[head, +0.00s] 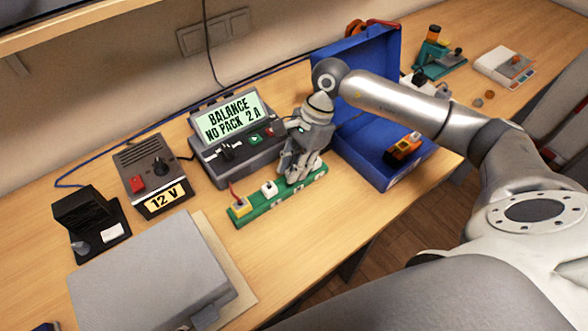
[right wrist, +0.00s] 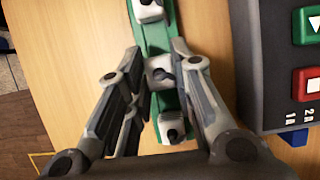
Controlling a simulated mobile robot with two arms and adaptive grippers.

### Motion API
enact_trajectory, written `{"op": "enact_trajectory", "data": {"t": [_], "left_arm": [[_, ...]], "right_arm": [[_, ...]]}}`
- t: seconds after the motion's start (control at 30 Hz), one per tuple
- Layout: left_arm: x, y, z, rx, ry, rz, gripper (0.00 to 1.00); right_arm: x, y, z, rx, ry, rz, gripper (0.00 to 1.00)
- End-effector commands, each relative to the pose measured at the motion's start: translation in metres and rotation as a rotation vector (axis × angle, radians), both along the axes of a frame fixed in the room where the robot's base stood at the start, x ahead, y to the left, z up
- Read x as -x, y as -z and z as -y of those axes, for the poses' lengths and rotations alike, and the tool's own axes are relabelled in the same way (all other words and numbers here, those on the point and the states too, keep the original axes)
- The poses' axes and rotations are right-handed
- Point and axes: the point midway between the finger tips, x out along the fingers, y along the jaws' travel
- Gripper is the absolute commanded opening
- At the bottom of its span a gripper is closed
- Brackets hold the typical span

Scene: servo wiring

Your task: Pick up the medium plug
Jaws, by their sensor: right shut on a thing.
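A green strip (head: 245,216) lies on the table in front of the grey balance charger, with small plugs along it. In the right wrist view the strip (right wrist: 148,38) carries a white plug at the top (right wrist: 151,11), a middle white plug (right wrist: 158,72) and a lower white plug (right wrist: 172,128). My right gripper (head: 298,180) points down over the strip. Its fingers stand on both sides of the middle white plug and are shut on it. The plug is still at the strip; whether it is raised cannot be told. My left gripper is out of view.
The charger (head: 235,160) reads "BALANCE NO PACK 2A" and stands close behind the strip. A blue bin (head: 362,158) is right of my gripper. A 12 V supply (head: 152,178), a black stand (head: 88,222) and a grey case (head: 150,275) are at left.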

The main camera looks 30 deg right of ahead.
Motion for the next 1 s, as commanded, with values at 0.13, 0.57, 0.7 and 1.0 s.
{"op": "enact_trajectory", "data": {"t": [0.13,0.57,0.7,1.0], "left_arm": [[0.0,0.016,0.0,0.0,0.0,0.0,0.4],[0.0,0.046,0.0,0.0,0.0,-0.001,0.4],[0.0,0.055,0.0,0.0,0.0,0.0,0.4],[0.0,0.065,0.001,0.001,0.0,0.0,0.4]], "right_arm": [[-0.002,-0.017,0.0,-0.001,-0.001,0.008,0.06],[0.075,-0.087,0.017,0.007,0.0,0.003,0.06],[0.099,-0.1,0.022,0.006,0.001,0.004,0.06],[0.13,-0.116,0.028,0.002,0.0,0.001,0.06]]}}
